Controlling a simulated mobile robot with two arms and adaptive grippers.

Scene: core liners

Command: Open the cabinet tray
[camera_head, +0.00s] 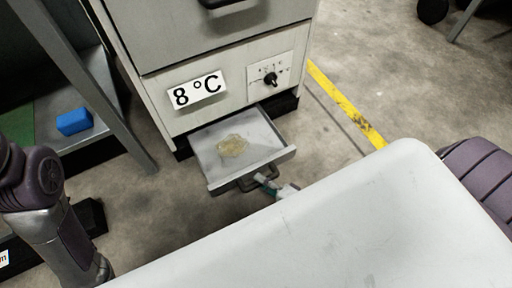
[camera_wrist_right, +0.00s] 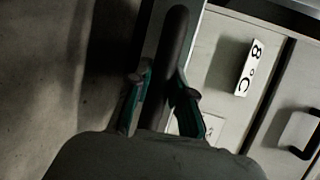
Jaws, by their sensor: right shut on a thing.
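The cabinet (camera_head: 160,98) stands at the upper middle of the head view, with an "8 °C" label on its front. Its low tray (camera_head: 210,152) is pulled out near the floor, and a yellowish stain or puddle (camera_head: 232,146) shows on its bottom. A dark bar handle (camera_head: 236,185) is on the tray's front; it also shows in the right wrist view (camera_wrist_right: 178,38). My right gripper (camera_head: 268,182) is shut on this handle, with one teal finger on each side of it in the right wrist view (camera_wrist_right: 163,92). My left arm shows at left, but its gripper is out of view.
A white surface (camera_head: 330,235) fills the lower middle and hides part of my right arm. A metal shelf (camera_head: 90,90) with a blue box (camera_head: 74,121) stands left of the cabinet. A knob panel (camera_head: 270,77) sits above the tray. Floor with a yellow stripe (camera_head: 345,105) is clear at right.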

